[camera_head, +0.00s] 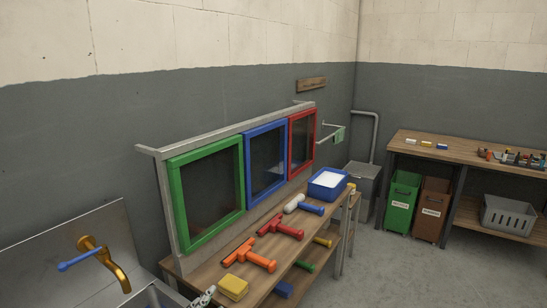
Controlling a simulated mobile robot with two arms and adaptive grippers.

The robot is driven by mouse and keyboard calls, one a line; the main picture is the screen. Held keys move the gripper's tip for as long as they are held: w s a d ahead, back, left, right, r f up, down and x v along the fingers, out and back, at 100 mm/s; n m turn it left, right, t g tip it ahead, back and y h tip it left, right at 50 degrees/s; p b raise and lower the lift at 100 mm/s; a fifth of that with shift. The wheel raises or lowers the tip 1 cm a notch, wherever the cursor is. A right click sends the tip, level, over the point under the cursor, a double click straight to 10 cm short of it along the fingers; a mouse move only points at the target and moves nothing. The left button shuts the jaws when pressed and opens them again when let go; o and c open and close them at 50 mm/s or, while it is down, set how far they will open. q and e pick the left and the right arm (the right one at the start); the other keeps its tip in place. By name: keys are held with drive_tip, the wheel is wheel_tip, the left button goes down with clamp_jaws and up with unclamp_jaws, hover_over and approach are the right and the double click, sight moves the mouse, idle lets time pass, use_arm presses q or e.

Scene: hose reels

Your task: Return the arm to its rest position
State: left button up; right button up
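No hose reel is visible. A wooden table (208,275) stands in front of a frame holding a green-edged window panel (239,190), a blue-edged panel (248,150) and a red-edged panel (291,140). On the table lie an orange squeegee (258,262), a red squeegee (289,231), a blue-handled roller (311,209), a yellow sponge (233,287) and a blue tub (325,191) with white contents.
A metal sink with a brass tap (112,268) and blue lever is at lower left. A workbench (460,151) with small items stands at right, near a green bin (400,205), a brown bin (430,212) and a grey crate (507,217). The floor between is clear.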

use_arm(q)
drive_tip(key=s+a+f+n+g, duration=0.25)
drive_tip(key=s+f+g, duration=0.2)
drive_tip(key=s, duration=0.55)
drive_tip(key=s+a+f+n+g+y, duration=0.1)
drive_tip(key=s+f+n+g, duration=0.25)
drive_tip(key=s+f, duration=0.45)
drive_tip(key=s+a+f+n+g, duration=0.2)
drive_tip(key=s+f+g, duration=0.2)
drive_tip(key=s, duration=0.8)
wheel_tip(320, 180, down, 29)
drive_tip(key=s+g+b, duration=0.1)
drive_tip(key=s+b, duration=0.1)
drive_tip(key=b, duration=0.1)
drive_tip(key=s+a+f+g+b, duration=0.1)
drive_tip(key=s+a+f, duration=0.2)
drive_tip(key=s+f, duration=1.3)
drive_tip(key=shift+s+f+y, duration=0.2)
drive_tip(key=shift+f+y, duration=0.05)
drive_tip(key=shift+y, duration=0.05)
